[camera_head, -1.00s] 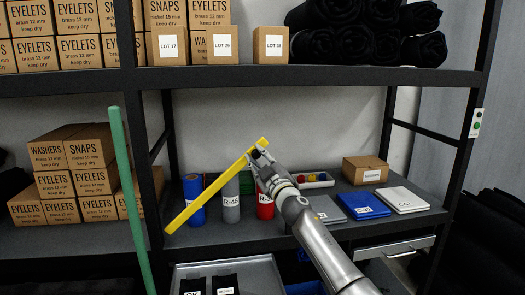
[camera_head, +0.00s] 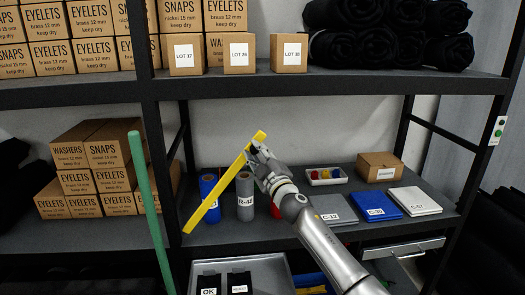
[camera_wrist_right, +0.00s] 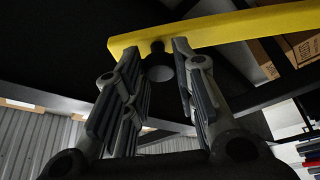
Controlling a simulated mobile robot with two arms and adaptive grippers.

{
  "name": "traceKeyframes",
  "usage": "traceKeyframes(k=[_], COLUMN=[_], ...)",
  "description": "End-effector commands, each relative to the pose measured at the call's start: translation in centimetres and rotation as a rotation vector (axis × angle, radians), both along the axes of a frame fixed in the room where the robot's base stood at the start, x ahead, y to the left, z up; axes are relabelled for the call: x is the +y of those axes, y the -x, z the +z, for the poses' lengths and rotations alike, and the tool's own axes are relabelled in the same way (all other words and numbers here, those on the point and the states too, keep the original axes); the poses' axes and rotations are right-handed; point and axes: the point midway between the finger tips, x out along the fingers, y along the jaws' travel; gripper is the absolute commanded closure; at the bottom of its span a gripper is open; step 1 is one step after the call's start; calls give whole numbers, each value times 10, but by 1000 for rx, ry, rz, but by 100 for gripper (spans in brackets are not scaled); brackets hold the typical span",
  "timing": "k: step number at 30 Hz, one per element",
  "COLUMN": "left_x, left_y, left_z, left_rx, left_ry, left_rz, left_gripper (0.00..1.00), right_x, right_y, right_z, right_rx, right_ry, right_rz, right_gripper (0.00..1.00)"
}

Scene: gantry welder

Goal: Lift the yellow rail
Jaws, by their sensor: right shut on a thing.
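The yellow rail (camera_head: 224,182) is a long flat bar. It hangs in the air at a slant in the head view, upper end to the right, lower end to the left, in front of the shelf. My right gripper (camera_head: 256,150) is shut on it near its upper end. In the right wrist view the rail (camera_wrist_right: 225,28) crosses beyond the fingertips, and a dark round knob beneath it sits between the fingers (camera_wrist_right: 160,55). The rail partly hides the blue roll behind it. My left gripper is not in view.
A green pole (camera_head: 150,215) stands upright at left. The lower shelf (camera_head: 330,232) holds rolls, a parts tray (camera_head: 326,182), a small carton (camera_head: 380,166) and flat blue, grey and white packs. Boxes fill the left. A grey tray (camera_head: 270,270) with labelled black bins is below.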

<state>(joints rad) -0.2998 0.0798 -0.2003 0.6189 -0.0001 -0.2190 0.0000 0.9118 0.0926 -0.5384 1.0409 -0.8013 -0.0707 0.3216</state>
Motion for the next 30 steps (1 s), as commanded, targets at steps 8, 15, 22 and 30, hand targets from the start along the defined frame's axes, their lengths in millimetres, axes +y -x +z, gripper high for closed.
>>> traceKeyframes(k=[8, 15, 22, 30], left_x=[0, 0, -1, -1], left_y=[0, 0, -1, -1], left_z=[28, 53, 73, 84], left_rx=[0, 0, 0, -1], left_ry=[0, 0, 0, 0], left_rz=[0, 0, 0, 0], left_gripper=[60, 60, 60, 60], right_x=[24, 52, 81, 103], right_y=[1, 2, 3, 5], right_z=[21, 39, 52, 59], right_rx=[-2, -4, -6, -9], right_ry=[68, 149, 230, 291], right_rz=[3, 5, 5, 6], right_gripper=[100, 100, 100, 100])
